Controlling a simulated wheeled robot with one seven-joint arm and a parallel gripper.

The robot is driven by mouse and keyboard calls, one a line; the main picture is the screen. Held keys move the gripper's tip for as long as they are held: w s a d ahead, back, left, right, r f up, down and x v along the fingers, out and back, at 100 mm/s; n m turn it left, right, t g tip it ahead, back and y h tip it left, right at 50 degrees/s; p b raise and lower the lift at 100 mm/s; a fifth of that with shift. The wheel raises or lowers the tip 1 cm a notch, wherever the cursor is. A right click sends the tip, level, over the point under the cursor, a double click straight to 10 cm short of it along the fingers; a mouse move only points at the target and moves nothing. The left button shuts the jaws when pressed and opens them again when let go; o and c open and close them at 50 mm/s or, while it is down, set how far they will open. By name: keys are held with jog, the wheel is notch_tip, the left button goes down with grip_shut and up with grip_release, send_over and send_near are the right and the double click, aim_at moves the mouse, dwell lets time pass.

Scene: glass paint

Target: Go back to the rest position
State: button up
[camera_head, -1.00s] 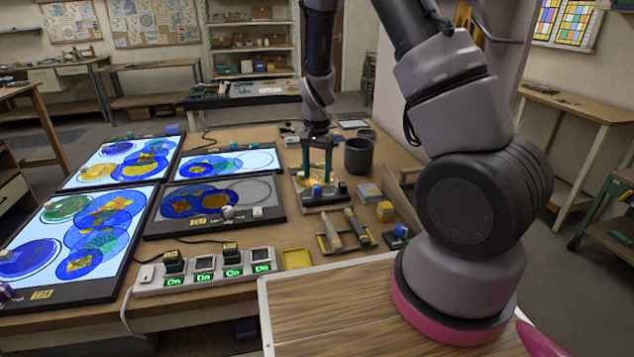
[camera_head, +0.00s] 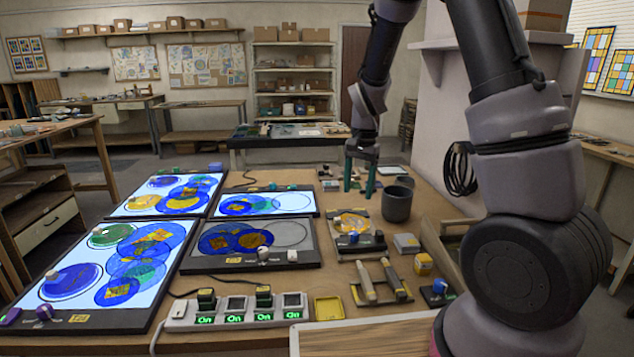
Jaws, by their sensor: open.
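My gripper (camera_head: 361,186) hangs from my arm over the far right part of the workbench (camera_head: 335,193). Its two green fingers are apart and point down, with nothing visible between them. A dark grey cup (camera_head: 397,204) stands to the right of the gripper. Whether the fingertips touch anything below is hard to tell.
Lit panels with blue, green and amber glass (camera_head: 145,250) cover the bench's left. An unlit panel (camera_head: 255,260) lies mid-bench.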

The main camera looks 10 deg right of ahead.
jog(key=s+d+r+n+t+y, duration=0.15)
jog(key=s+r, duration=0.25)
jog(key=r, duration=0.4)
jog(key=s+d+r+t+y, duration=0.15)
jog(key=s+r, duration=0.25)
jog(key=r, duration=0.5)
jog(key=s+d+r+n+t, duration=0.1)
jog(key=s+r+t, duration=0.1)
jog(key=s, duration=0.4)
jog(key=s+d+r+n+t+h, duration=0.1)
jog(key=s+r, duration=0.4)
jog(key=s, duration=0.2)
jog(key=shift+s+d+r+t, duration=0.2)
jog(key=shift+r+t, duration=0.05)
jog(key=shift+t, duration=0.15)
